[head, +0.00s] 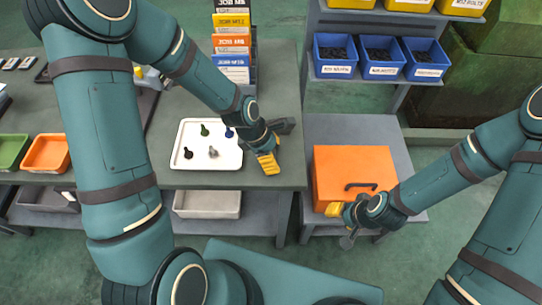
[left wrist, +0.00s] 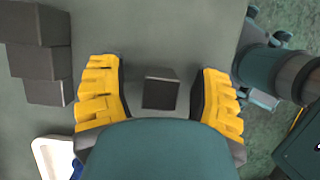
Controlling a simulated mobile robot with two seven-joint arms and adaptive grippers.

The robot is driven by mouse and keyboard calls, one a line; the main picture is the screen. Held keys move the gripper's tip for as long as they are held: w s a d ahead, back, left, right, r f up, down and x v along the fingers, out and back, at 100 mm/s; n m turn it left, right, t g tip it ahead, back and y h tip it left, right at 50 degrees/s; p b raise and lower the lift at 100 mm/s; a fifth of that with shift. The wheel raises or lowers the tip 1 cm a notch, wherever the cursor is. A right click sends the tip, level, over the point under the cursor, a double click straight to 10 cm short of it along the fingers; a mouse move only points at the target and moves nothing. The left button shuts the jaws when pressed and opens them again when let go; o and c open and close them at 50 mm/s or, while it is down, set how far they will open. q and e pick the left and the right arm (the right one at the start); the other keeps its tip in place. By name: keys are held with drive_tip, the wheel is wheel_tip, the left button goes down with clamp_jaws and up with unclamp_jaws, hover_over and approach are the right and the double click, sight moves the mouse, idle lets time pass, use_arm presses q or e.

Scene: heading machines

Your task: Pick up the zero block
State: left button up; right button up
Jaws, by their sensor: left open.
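A small dark grey block (left wrist: 159,92), which I take to be the zero block, lies on the grey bench top. It shows between the two yellow-padded fingers of my left gripper (left wrist: 160,70) in the left wrist view. Those fingers are open, with a gap on both sides of the block. In the head view, my left gripper (head: 276,144) is over the right part of the bench; I cannot make out the block there. My right gripper (head: 342,212) is in front of the orange box, and its jaw state is unclear.
An orange box (head: 352,172) stands on a lower cart to the right. Blue bins (head: 335,56) sit on a shelf behind.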

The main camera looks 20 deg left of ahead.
use_arm(q)
drive_tip(key=shift+f, duration=0.15)
clamp_jaws()
idle(0.4)
